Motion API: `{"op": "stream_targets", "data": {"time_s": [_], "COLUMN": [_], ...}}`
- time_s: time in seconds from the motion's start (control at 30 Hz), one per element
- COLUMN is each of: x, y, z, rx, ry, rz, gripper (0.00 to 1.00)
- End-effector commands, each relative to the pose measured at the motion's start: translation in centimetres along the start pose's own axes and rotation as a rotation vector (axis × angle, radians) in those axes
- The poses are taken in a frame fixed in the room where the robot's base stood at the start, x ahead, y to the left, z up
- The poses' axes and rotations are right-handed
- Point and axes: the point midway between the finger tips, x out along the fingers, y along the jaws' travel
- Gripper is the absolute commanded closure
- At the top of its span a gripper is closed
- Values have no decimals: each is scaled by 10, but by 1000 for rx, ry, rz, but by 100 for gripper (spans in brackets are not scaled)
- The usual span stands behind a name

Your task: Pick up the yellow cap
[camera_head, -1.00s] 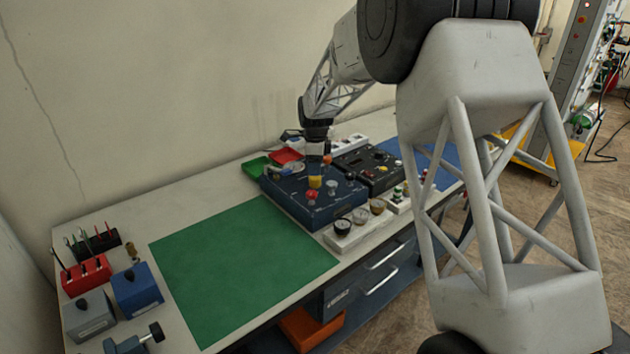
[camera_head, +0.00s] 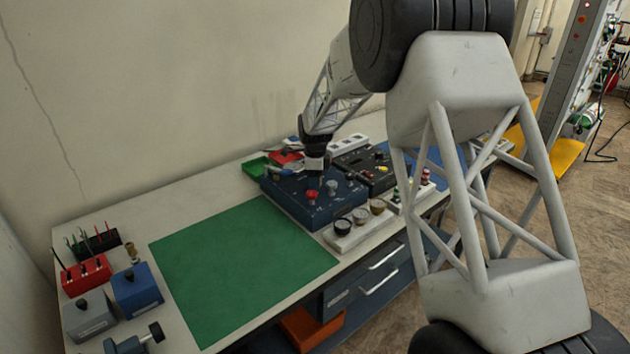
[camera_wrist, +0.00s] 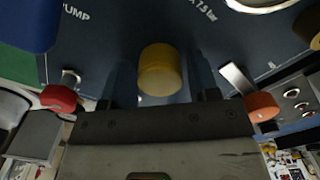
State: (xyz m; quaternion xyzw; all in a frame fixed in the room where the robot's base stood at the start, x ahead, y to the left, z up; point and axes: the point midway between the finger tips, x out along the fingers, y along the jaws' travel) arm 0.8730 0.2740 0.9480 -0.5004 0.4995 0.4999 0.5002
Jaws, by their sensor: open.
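The yellow cap (camera_wrist: 160,72) shows in the wrist view, standing on the dark blue panel box (camera_wrist: 95,55) between the two fingers. My gripper (camera_wrist: 161,88) is open, with one finger on each side of the cap. I cannot tell whether either finger touches it. In the head view my gripper (camera_head: 317,177) is low over the blue panel box (camera_head: 285,207), and it hides the cap.
A red knob (camera_wrist: 60,98) and an orange knob (camera_wrist: 262,107) flank my gripper in the wrist view. In the head view, a black panel box (camera_head: 360,160) stands behind, and gauges (camera_head: 343,226) stand in front. The green mat (camera_head: 235,265) is clear.

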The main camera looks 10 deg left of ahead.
Motion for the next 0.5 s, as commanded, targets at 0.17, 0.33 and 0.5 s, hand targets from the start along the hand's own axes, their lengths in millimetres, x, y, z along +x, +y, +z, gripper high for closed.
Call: {"op": "stream_targets", "data": {"time_s": [0.17,0.33,0.5], "x": [0,0,0], "y": [0,0,0], "z": [0,0,0], "rx": [0,0,0], "ry": [0,0,0], "rz": [0,0,0], "gripper": [45,57,78]}}
